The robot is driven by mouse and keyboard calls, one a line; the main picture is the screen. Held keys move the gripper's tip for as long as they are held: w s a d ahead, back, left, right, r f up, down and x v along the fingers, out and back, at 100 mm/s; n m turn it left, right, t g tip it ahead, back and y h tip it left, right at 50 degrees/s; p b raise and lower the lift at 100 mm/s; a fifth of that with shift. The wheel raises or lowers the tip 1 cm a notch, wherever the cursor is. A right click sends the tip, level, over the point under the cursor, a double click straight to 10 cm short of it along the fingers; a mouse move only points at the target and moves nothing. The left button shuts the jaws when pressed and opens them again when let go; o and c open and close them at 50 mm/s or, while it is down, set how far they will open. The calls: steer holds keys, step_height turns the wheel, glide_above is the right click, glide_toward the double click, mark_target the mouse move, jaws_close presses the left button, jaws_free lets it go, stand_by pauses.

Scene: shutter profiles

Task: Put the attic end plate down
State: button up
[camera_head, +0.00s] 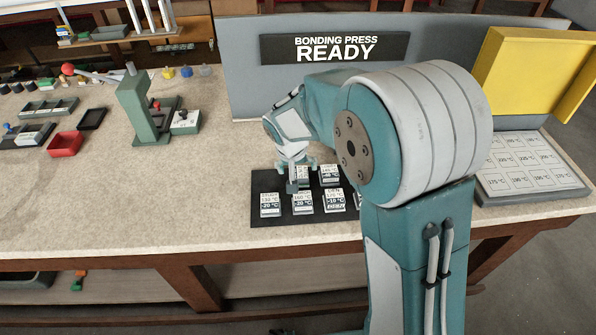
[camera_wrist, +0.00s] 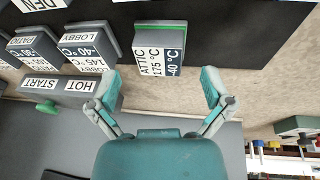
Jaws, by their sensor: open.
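The attic end plate (camera_wrist: 160,48) is a small grey block with a white and dark label reading ATTIC, 175 °C and -40 °C, and a green strip along its top edge. In the wrist view it stands at the edge of the black mat (camera_wrist: 235,30). My gripper (camera_wrist: 160,86) is open and empty, its two fingertips spread wider than the plate, which lies ahead of the gap between them. The fingers look apart from the plate. In the head view my gripper (camera_head: 300,178) is over the mat, and I cannot clearly read the block beside it.
LOBBY (camera_wrist: 88,46) and PATIO (camera_wrist: 35,48) blocks stand left of the attic plate. Bare bench (camera_head: 190,205) lies left of the mat.

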steer(key=v, duration=1)
steer(key=s+d+r+t, duration=0.1)
steer(key=s+d+r, duration=0.1)
steer(key=s+d, duration=0.2)
steer(key=s+d+r+t+y, duration=0.1)
steer(key=s+d+r, duration=0.2)
steer(key=s, duration=0.8)
steer(key=s+d+r, duration=0.2)
steer(key=s+d, duration=0.3)
steer(key=s, duration=0.3)
steer(key=shift+r+t+y, duration=0.25)
steer(key=shift+t+y, duration=0.05)
steer(key=shift+t, duration=0.1)
steer(key=shift+d, duration=0.15)
